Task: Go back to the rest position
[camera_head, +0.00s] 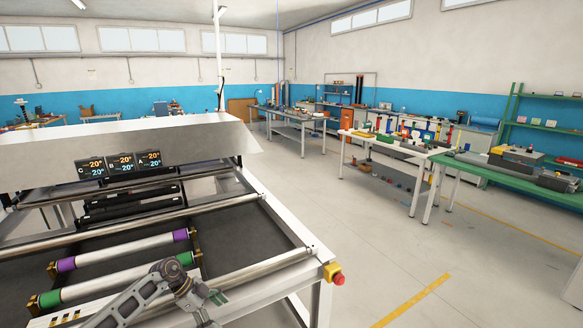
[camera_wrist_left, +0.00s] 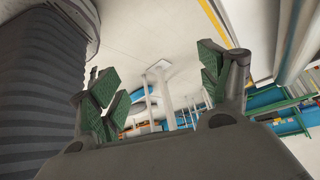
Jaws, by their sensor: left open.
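My left arm comes in at the bottom of the head view, in front of the roller machine. My left gripper (camera_head: 216,298) shows there only in part, at the bottom edge, with a bit of green finger pad. In the left wrist view my left gripper (camera_wrist_left: 156,88) has its two green-padded fingers wide apart, with nothing between them. My right gripper is in neither view.
The roller machine (camera_head: 285,254) fills the lower left, with a purple-ended roller (camera_head: 125,249), a green-ended roller (camera_head: 118,283) and a red stop button (camera_head: 338,279) at its corner. Workbenches (camera_head: 391,147) stand behind at right. The floor (camera_head: 375,245) between is clear.

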